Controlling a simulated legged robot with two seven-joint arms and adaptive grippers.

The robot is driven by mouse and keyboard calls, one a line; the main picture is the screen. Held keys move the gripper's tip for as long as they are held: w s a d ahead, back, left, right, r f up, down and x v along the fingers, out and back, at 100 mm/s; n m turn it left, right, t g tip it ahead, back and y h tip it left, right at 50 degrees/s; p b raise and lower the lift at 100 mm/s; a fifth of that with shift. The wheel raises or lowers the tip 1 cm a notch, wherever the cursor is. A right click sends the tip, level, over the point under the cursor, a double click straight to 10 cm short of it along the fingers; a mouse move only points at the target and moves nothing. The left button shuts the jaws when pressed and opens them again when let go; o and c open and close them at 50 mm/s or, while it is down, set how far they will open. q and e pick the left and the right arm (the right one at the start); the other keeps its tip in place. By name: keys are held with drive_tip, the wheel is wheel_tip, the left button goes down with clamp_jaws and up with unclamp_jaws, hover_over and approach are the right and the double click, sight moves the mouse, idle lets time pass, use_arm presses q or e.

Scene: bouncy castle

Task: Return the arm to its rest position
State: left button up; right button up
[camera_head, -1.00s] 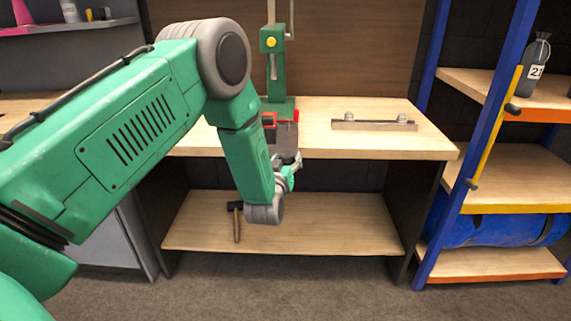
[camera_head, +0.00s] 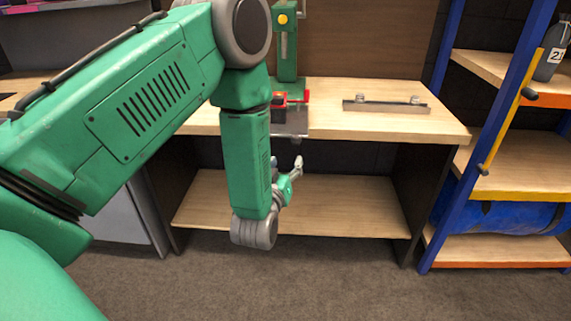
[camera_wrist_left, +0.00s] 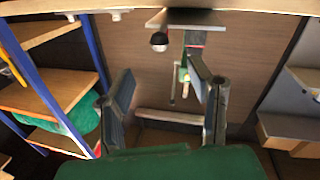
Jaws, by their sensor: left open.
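My left arm (camera_head: 245,150) comes in from the left, bends at the elbow and hangs down in front of the workbench. My left gripper (camera_head: 293,172) is open, mostly behind the forearm, in front of the bench's lower opening. In the left wrist view its two fingers (camera_wrist_left: 160,68) stand wide apart with nothing between them. The right gripper is not in view.
The workbench top (camera_head: 370,125) carries a green press (camera_head: 287,50) and a metal bar (camera_head: 385,106). Its lower shelf (camera_head: 345,205) looks bare where visible. A blue-post rack (camera_head: 480,130) stands at the right. The floor in front (camera_head: 330,285) is clear.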

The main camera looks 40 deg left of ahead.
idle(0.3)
use_arm(q)
drive_tip(key=s+d+f+m+g+h, duration=0.2)
drive_tip(key=s+d+f+g+h, duration=0.15)
drive_tip(key=s+f, duration=0.4)
drive_tip(key=s+d+f+m+g+h, duration=0.25)
drive_tip(key=s+f+g, duration=0.3)
drive_tip(key=f, duration=0.35)
drive_tip(key=s+d+f+m+g, duration=0.1)
drive_tip(key=s+f+g, duration=0.2)
drive_tip(key=s, duration=0.7)
drive_tip(key=s+d+f+m+g, duration=0.1)
drive_tip(key=s+f+g, duration=0.2)
drive_tip(key=s, duration=0.7)
drive_tip(key=shift+s+d+g, duration=0.2)
drive_tip(key=shift+s+g, duration=0.05)
drive_tip(key=shift+g, duration=0.45)
drive_tip(key=shift+w, duration=0.15)
drive_tip(key=shift+a, duration=0.1)
